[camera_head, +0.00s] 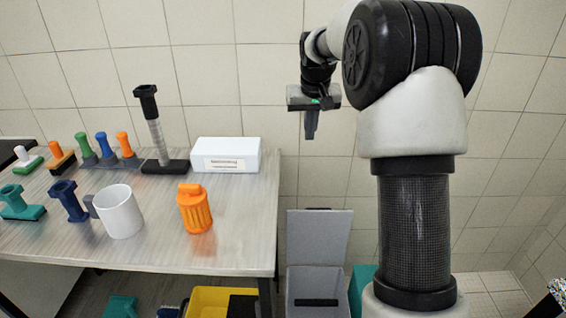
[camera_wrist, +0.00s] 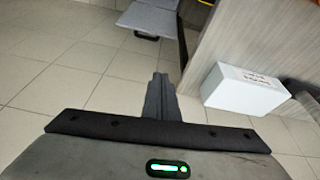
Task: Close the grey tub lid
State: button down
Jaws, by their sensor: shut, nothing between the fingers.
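The grey tub (camera_head: 316,284) stands on the floor to the right of the table in the head view. Its grey lid (camera_head: 318,238) is open and stands upright at the back of the tub. The tub's inside and a dark bar on its front show below the lid. A grey part at the top of the wrist view (camera_wrist: 150,18) looks like the tub and lid, partly cut off. My gripper (camera_head: 310,135) hangs pointing down, high above the tub and apart from it. Its fingers (camera_wrist: 158,95) are shut and empty.
The table (camera_head: 150,255) holds a white box (camera_head: 226,155), a white mug (camera_head: 120,212), an orange jar (camera_head: 195,210) and several coloured handled tools. A yellow bin (camera_head: 207,302) sits under the table's front edge. A teal container (camera_head: 362,285) stands right of the tub.

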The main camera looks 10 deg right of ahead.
jog(key=shift+m+g, duration=0.5)
jog(key=w+d+b+x, duration=0.1)
jog(key=b+x, duration=0.1)
jog(key=x, duration=1.1)
jog(key=d+b+x, duration=0.2)
jog(key=b+x, duration=0.1)
jog(key=x, duration=1)
jog(key=w+d+r+b+x, duration=0.1)
jog(key=d+b+x, duration=0.1)
jog(key=x, duration=1.1)
jog(key=shift+w+d, duration=0.1)
jog(key=shift+w, duration=0.3)
jog(key=shift+s+a, duration=0.2)
jog(key=shift+s, duration=0.6)
jog(key=shift+s+a, duration=0.15)
jog(key=shift+s, duration=0.65)
jog(key=shift+s, duration=0.15)
